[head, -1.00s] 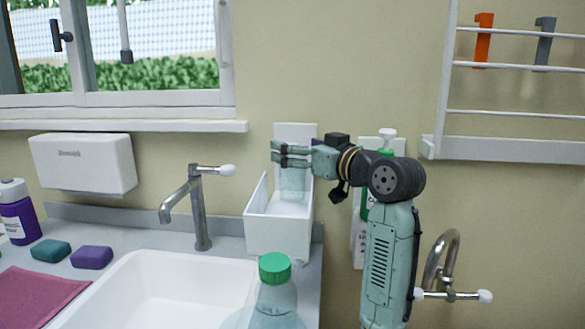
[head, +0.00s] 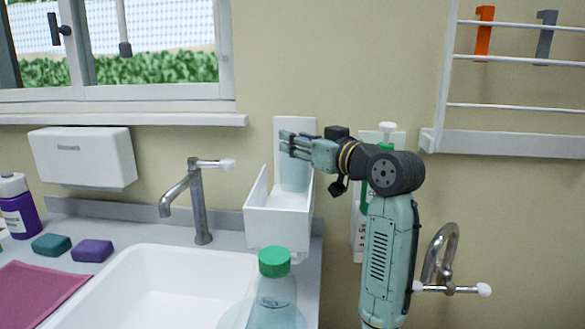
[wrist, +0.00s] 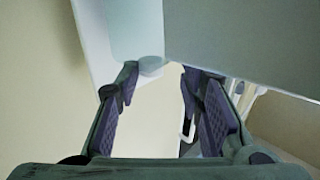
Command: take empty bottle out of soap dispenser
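The soap dispenser (head: 262,228) is a white wall-mounted holder with an open box front and a tall back plate. A pale, see-through bottle (head: 294,178), seemingly the empty one, stands in it near the back plate. My gripper (head: 287,143) reaches in from the right at the bottle's upper part. In the wrist view my gripper (wrist: 158,75) has its fingers apart, with a gap between the tips. A pale bluish surface (wrist: 135,28), likely the bottle, is just beyond the tips. Contact with it cannot be told.
A clear bottle with a green cap (head: 275,265) stands in front, by the sink (head: 150,290). A tap (head: 198,205) is left of the dispenser. A pump bottle (head: 387,134) on the wall is partly behind my arm. A wall rack (head: 510,145) is at the right.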

